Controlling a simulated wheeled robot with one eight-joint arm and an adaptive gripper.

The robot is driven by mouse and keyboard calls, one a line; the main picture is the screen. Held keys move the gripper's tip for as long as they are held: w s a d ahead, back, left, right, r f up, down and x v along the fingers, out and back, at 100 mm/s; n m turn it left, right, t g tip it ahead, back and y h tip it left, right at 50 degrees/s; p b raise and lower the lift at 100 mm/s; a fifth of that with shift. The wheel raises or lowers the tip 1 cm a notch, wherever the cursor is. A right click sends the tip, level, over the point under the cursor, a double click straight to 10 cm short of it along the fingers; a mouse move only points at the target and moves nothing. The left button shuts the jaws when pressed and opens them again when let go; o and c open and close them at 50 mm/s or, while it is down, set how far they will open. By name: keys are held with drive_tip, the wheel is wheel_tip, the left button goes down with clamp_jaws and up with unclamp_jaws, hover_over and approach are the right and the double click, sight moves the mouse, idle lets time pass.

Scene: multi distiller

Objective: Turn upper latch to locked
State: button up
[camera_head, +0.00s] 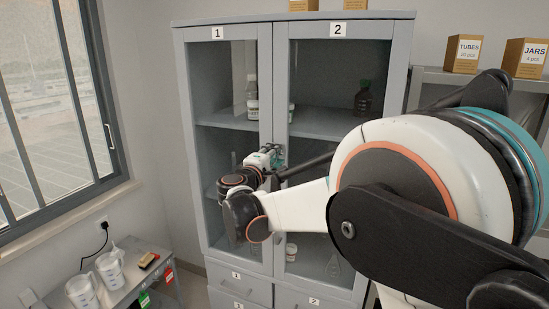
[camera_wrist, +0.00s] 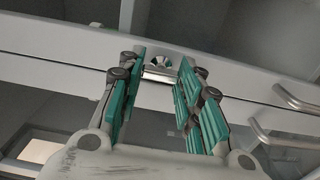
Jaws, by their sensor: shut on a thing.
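The upper latch (camera_wrist: 158,73) is a small shiny metal piece on the pale door frame in the wrist view. In the head view my gripper (camera_head: 273,157) is at the seam between cabinet door 1 (camera_head: 217,34) and cabinet door 2 (camera_head: 338,31), about mid-height. The latch is hidden there by my gripper and arm. Both glass doors look closed. The latch's exact turn angle is hard to tell.
Two metal handles (camera_wrist: 297,99) show at the right of the wrist view. Bottles and jars stand behind the glass, including a dark bottle (camera_head: 363,98). Drawers (camera_head: 238,288) lie below. A side table (camera_head: 130,290) with jugs stands at left, under the window.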

idle(0.4)
drive_tip(key=o, duration=1.1)
drive_tip(key=shift+c, duration=0.2)
drive_tip(key=v, duration=1.2)
